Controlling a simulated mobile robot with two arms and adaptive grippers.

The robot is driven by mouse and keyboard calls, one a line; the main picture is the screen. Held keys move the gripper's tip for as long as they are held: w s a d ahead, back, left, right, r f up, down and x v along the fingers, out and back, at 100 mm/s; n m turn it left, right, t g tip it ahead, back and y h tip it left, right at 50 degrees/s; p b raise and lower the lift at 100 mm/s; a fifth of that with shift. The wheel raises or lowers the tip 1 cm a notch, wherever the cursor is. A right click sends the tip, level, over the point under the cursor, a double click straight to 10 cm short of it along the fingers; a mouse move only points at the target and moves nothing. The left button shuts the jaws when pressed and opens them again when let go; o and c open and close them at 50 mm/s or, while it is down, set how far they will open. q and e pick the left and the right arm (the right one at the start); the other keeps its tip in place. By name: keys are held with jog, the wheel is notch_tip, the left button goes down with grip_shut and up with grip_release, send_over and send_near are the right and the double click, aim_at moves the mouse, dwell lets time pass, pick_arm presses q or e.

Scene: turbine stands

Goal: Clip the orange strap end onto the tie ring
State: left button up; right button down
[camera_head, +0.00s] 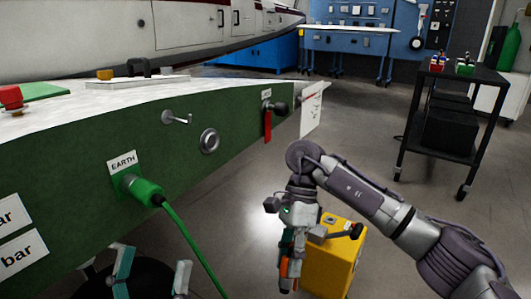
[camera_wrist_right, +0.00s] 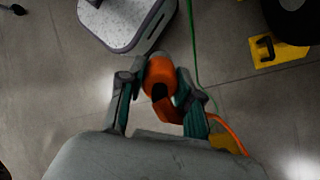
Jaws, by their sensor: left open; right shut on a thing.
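My right gripper (camera_head: 288,268) hangs low in front of the green panel, beside a yellow box. It is shut on the orange strap end (camera_wrist_right: 160,75), which sits between both fingers in the right wrist view; its orange strap (camera_wrist_right: 232,132) trails to the lower right. In the head view only a bit of orange shows at the fingers. A round metal ring (camera_head: 209,140) is on the green panel, apart from and above the gripper; I cannot tell whether it is the tie ring. My left gripper (camera_head: 153,260) is open and empty at the bottom left.
A green plug (camera_head: 141,189) labelled EARTH has a green cable running down. A metal hook (camera_head: 177,119) and a red tag (camera_head: 267,125) are on the panel (camera_head: 75,170). The yellow box (camera_head: 335,260) stands on the floor. A black cart (camera_head: 452,150) stands right.

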jog(key=w+a+r+m+t+y+p, duration=0.25)
jog(key=r+m+t+y, duration=0.45)
jog(key=r+m, duration=0.4)
jog(key=w+a+r+m+t+y+p, duration=0.1)
jog(key=a+r+m+t+y+p, duration=0.3)
jog(key=r+m+t, duration=0.65)
pick_arm(q)
jog(key=w+a+f+g+y, duration=0.1)
jog(key=f+g+y, duration=0.1)
jog(key=f+g, duration=0.4)
jog(key=w+f+g+y, duration=0.2)
jog(key=f+g, duration=0.4)
jog(key=f, duration=0.3)
jog(key=shift+a+f, duration=0.15)
jog(key=shift+a, duration=0.2)
pick_arm(e)
jog(key=shift+w+a+g+y, duration=0.45)
jog(key=shift+w+a+y, duration=0.25)
jog(key=shift+w+a, duration=0.4)
pick_arm(q)
jog(key=shift+f, duration=0.1)
pick_arm(e)
jog(key=shift+n, duration=0.25)
pick_arm(q)
jog(key=shift+a+f+g+y, duration=0.1)
jog(key=shift+f+g+y, duration=0.15)
jog(key=shift+g+y, duration=0.05)
jog(key=shift+s, duration=0.1)
